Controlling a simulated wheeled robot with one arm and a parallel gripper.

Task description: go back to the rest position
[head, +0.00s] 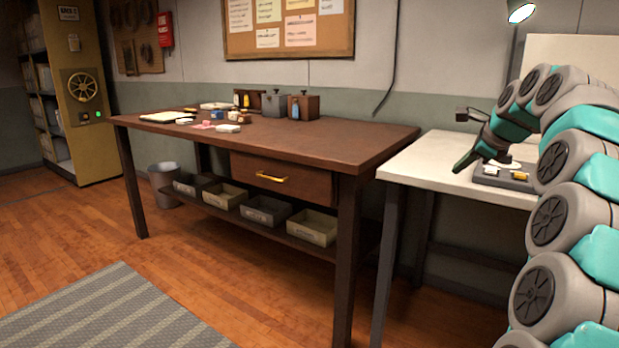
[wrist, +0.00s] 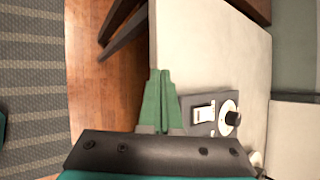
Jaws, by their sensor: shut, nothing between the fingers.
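My gripper (head: 464,163) is at the right in the head view, above the near left part of the white table. Its dark green fingers point down and to the left. In the wrist view my gripper (wrist: 160,75) shows its two green fingers together, with nothing between them. My arm curves down the right side of the head view. A grey device (head: 490,179) with a round white dial lies on the white table beside my gripper. It also shows in the wrist view (wrist: 205,128), just right of the fingers, apart from them as far as I can tell.
The white table (head: 420,164) adjoins a brown wooden desk (head: 300,150) with small boxes and papers on top. Its drawer (head: 290,190) is closed. Several bins stand on the shelf below. A grey bucket (head: 163,188) and a striped rug (head: 110,310) are on the floor.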

